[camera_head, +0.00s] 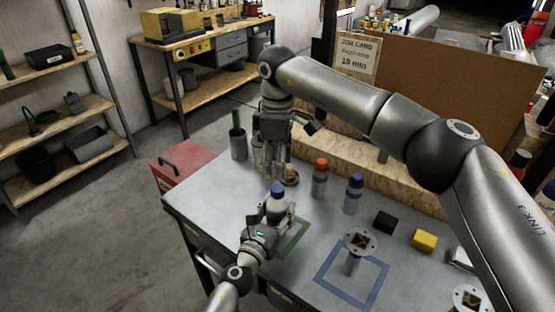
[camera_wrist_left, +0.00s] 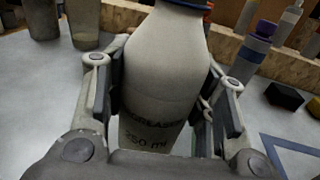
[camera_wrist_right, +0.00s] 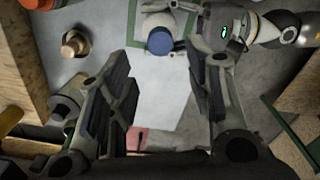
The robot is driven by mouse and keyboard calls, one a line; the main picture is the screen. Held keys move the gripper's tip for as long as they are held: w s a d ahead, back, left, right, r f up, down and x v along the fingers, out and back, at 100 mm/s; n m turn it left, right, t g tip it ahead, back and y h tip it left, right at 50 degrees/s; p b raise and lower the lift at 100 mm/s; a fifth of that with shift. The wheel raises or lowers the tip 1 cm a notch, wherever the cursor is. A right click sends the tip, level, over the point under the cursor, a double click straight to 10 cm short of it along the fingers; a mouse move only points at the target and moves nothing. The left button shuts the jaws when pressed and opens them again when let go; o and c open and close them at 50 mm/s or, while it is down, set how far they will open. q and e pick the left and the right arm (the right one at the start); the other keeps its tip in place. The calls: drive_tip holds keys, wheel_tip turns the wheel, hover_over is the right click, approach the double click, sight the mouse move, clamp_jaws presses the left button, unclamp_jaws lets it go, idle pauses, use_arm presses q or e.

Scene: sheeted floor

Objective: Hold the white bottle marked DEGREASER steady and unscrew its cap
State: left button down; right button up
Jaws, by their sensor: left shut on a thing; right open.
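The white bottle (camera_wrist_left: 160,70) has dark lettering, partly readable as DEGREASER, and a blue cap (camera_head: 278,188). My left gripper (camera_wrist_left: 165,82) is shut around the bottle's body from both sides, and it also shows low in the head view (camera_head: 275,214). The bottle looks upright; I cannot tell if its base touches the table. My right gripper (camera_head: 275,160) is open and empty, pointing down behind the bottle. In the right wrist view the blue cap (camera_wrist_right: 160,41) is beyond the open fingers (camera_wrist_right: 163,75), apart from them.
A red-capped bottle (camera_head: 320,180) and a purple-capped bottle (camera_head: 353,195) stand right of my right gripper. Cups (camera_head: 239,146) stand behind left. A black block (camera_head: 384,221) and a yellow block (camera_head: 424,240) lie right. A green outline (camera_head: 303,233) marks the table near the bottle.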

sight(277, 188)
drive_tip(key=shift+f, duration=3.95)
